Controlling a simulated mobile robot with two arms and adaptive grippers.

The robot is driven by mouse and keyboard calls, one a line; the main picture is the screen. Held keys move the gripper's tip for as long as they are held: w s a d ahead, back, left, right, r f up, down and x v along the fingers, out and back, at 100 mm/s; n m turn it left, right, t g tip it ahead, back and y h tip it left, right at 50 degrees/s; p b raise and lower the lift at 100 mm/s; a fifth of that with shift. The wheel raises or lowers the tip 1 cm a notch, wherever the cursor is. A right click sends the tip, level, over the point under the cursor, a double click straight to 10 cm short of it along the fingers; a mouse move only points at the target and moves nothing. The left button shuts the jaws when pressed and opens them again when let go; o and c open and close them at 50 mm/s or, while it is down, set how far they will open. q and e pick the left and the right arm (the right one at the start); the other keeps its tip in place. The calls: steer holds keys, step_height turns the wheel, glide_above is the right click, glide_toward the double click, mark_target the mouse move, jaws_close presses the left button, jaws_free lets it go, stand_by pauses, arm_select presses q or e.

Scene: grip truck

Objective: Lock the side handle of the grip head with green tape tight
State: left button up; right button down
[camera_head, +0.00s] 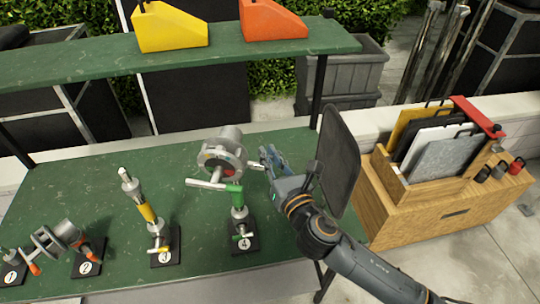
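The grip head (222,158) is a silver cylinder with a dark round face and a bit of red. It stands upright on the stand marked 4 (243,240), with green tape (235,196) on the post below it. A silver side handle (205,184) sticks out to the left near the green tape. A short silver piece (256,166) sticks out to the right of the head. My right gripper (268,160) is just right of the head, its fingers close to that short piece. Contact and finger gap are unclear. My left gripper is not in view.
Other stands hold a yellow-taped piece (147,213) and orange-marked clamps (62,236) on the green table (105,180). A green shelf (110,60) with yellow and orange wedges (165,28) is above. A wooden crate (400,215) stands right. A dark panel (337,160) is behind my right arm.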

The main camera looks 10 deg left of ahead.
steer(key=shift+g, duration=0.3)
steer(key=shift+w+f+m+g+h, duration=0.15)
steer(key=shift+w+m+g+h, duration=0.25)
steer(key=shift+g, duration=0.45)
steer(key=shift+w+f+m+g+h, duration=0.1)
steer(key=shift+f+m+g+h, duration=0.1)
steer(key=shift+m+g, duration=0.5)
steer(key=shift+w+f+m+g+h, duration=0.1)
steer(key=shift+w+m+g+h, duration=0.15)
steer(key=shift+g, duration=0.7)
steer(key=c, duration=1.4)
jaws_free()
steer(key=shift+o, duration=0.2)
steer(key=shift+s+d, duration=0.1)
steer(key=v, duration=1.1)
steer(key=shift+s+d+r, duration=0.25)
